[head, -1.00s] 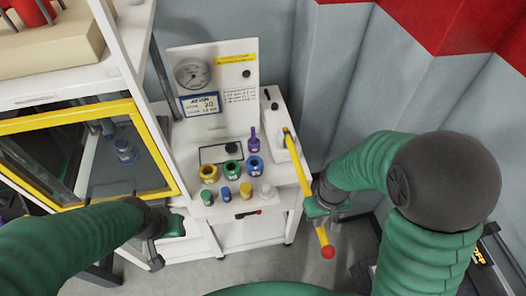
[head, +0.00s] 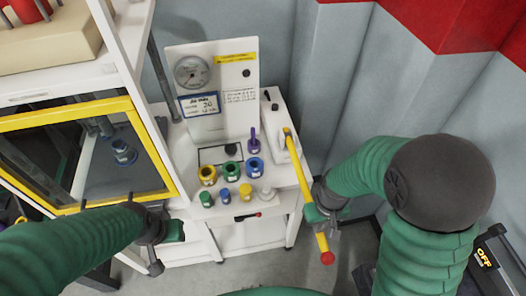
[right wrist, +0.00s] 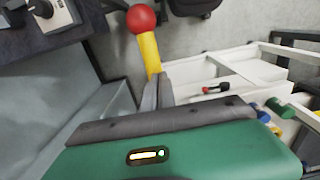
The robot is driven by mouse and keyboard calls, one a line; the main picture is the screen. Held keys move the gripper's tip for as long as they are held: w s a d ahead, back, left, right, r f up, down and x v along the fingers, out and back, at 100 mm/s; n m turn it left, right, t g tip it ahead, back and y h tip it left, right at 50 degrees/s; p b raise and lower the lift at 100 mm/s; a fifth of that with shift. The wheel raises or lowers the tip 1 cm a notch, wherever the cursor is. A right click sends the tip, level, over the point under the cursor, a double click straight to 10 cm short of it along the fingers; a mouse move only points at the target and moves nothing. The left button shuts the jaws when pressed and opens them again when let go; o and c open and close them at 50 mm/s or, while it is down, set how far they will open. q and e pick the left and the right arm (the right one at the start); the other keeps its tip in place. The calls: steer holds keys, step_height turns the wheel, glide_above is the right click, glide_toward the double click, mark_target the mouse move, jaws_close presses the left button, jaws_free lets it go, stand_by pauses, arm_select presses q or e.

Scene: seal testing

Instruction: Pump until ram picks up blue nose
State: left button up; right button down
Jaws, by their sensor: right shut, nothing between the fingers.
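The pump lever (head: 306,185) is a yellow bar with a red ball end, slanting down from the white pump at the cabinet's right. My right gripper (head: 318,214) is at its lower part; in the right wrist view the grey fingers (right wrist: 158,88) are closed together beside the yellow bar (right wrist: 149,55), not around it. A blue piece (head: 123,152), possibly the blue nose, stands behind the yellow-framed window. The ram is mostly hidden; a grey cylinder shows above and left of that piece, and contact cannot be told. My left gripper (head: 172,231) is before the cabinet, its jaws unclear.
A white panel carries a round gauge (head: 192,72) and a display label. Yellow, green and blue rings (head: 255,167) and smaller coloured pieces stand on the white cabinet top. A grey corrugated wall (head: 335,90) stands at right. Grey floor shows below the lever.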

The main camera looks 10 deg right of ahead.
steer(key=shift+s+f+b, duration=0.15)
steer(key=shift+f+b, duration=1.75)
steer(key=shift+f, duration=0.85)
step_height(320, 180, up, 14)
steer(key=p, duration=1.4)
steer(key=shift+w+f+b, duration=0.2)
steer(key=shift+f+b, duration=3.3)
steer(key=shift+f, duration=0.45)
steer(key=s+r+p, duration=0.3)
steer(key=r+p, duration=1.1)
steer(key=r, duration=0.1)
steer(key=shift+s+d, duration=0.15)
steer(key=shift+s, duration=0.2)
